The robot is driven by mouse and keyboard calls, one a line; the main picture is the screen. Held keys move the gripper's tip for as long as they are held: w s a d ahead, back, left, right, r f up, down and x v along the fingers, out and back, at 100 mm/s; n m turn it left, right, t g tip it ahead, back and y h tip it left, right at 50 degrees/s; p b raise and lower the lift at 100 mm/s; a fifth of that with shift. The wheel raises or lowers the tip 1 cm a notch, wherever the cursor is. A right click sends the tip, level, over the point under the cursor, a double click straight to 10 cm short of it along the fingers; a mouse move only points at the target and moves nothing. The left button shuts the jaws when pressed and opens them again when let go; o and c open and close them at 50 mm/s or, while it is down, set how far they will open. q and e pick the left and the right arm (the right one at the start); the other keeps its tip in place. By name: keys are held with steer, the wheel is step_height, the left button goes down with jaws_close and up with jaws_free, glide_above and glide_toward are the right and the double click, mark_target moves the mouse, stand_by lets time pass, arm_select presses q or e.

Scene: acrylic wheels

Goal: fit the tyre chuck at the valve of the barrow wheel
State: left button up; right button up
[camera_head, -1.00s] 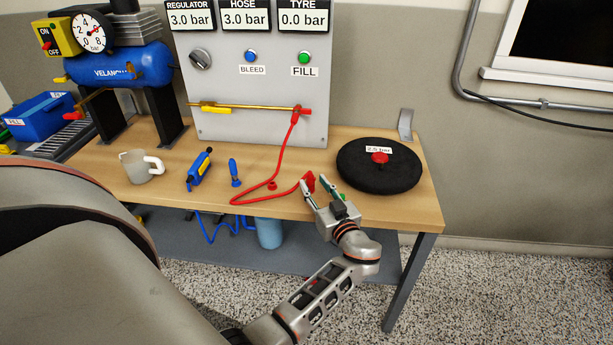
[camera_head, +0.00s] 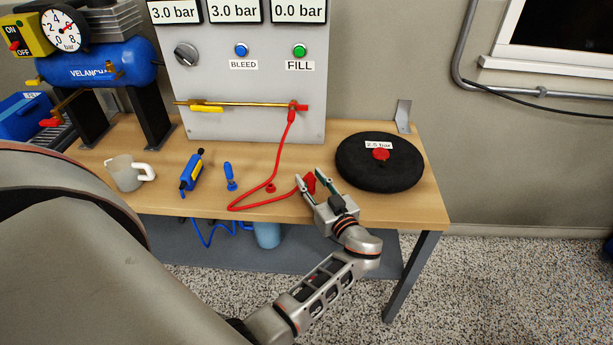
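The barrow wheel (camera_head: 360,172) is a black tyre with a red hub and a "2.5 bar" label, lying flat at the bench's right end. I cannot make out its valve. The red tyre chuck (camera_head: 310,183) lies near the bench's front edge, at the end of the red hose (camera_head: 255,203), left of the wheel. My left gripper (camera_head: 312,182) has its fingers spread, with the chuck showing between them. I see no clear grip on it. The gripper hides part of the chuck. My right gripper is not in view.
The grey panel (camera_head: 230,120) has gauges reading 3.0, 3.0 and 0.0 bar, and BLEED and FILL buttons. A white jug (camera_head: 124,175), a blue tool (camera_head: 192,170) and a small blue fitting (camera_head: 229,175) are on the bench (camera_head: 430,200). A blue compressor (camera_head: 85,68) stands at left.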

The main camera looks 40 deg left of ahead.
arm_select(q)
steer(key=shift+a, duration=0.15)
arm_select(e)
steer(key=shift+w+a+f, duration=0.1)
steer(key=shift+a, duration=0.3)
arm_select(q)
jaws_close()
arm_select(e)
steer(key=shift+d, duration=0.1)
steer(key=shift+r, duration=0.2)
arm_select(q)
steer(key=shift+w+r, duration=0.1)
steer(key=shift+r, duration=0.05)
